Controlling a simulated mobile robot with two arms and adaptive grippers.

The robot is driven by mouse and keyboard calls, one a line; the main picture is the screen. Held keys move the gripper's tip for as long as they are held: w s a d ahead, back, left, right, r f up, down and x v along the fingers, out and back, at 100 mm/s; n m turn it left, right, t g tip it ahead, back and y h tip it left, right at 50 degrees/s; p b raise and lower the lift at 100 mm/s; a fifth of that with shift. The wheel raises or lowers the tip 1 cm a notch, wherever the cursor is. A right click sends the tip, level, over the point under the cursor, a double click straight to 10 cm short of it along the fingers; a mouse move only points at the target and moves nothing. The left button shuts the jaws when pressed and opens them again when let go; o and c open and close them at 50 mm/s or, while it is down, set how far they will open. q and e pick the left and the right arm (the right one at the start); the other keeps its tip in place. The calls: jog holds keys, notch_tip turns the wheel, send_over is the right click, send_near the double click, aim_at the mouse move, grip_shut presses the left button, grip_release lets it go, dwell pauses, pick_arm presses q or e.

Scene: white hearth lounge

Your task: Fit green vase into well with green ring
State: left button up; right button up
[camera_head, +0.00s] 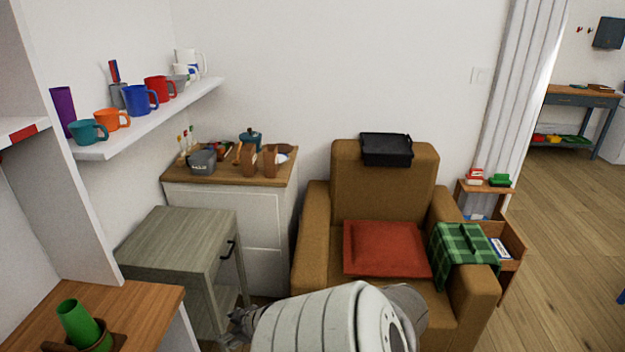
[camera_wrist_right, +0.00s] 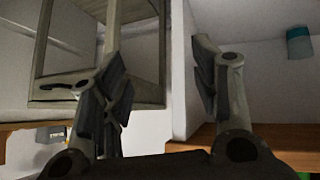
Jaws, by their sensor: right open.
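The green vase (camera_head: 78,325) stands tilted at the lower left of the head view. Its lower end is in or behind a brown round-rimmed holder (camera_head: 118,341) on a wooden top; I cannot tell whether it is seated. My left gripper is out of view.
The wooden top (camera_head: 150,297) is clear behind the vase. A grey-green cabinet (camera_head: 180,240) stands beyond it, near my right gripper. A white shelf (camera_head: 150,122) with several mugs hangs above. A brown armchair (camera_head: 315,235) with a red cushion (camera_head: 385,250) stands to the right.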

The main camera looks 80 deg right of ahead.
jog(key=s+a+f+g, duration=0.2)
jog(key=s+a+f, duration=0.1)
jog(key=s+f, duration=0.3)
jog(key=s+a+f+g, duration=0.1)
jog(key=s+a+f, duration=0.25)
jog(key=f, duration=0.45)
jog(key=s+a+f+n+g+y, duration=0.1)
jog(key=s+a+f, duration=0.4)
jog(key=a, duration=0.4)
jog(key=s+a+f+n+g+y, duration=0.1)
jog(key=s+a+f+g, duration=0.1)
jog(key=s+a+f, duration=0.3)
jog(key=s+a+f+n+g, duration=0.1)
jog(key=s+a+f, duration=0.5)
jog(key=s+a, duration=0.3)
jog(key=a, duration=0.4)
jog(key=shift+a+n+g+y, duration=0.15)
jog(key=shift+n+g+y, duration=0.15)
jog(key=shift+g+y, duration=0.1)
